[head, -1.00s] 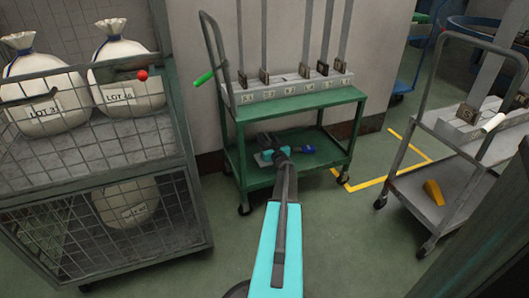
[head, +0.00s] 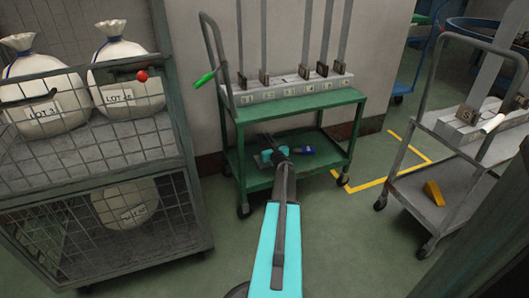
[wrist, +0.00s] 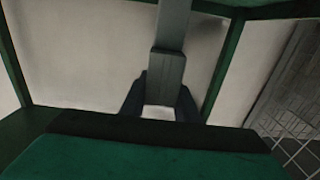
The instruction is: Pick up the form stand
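A long pale grey stand (head: 304,89) with numbered labels lies along the top of the green cart (head: 262,115). Several tall grey forms (head: 306,40) rise from it, with small dark tags at their feet. A second grey stand (head: 455,127) is on the right cart; I cannot tell which one the task means. My gripper (head: 272,152) appears in front of the cart's lower shelf, below the stand.
The mesh cage (head: 110,165) with lot sacks (head: 128,75) stands left. The right cart (head: 420,190) holds a yellow wedge (head: 434,193). Open floor (head: 330,235) lies between them.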

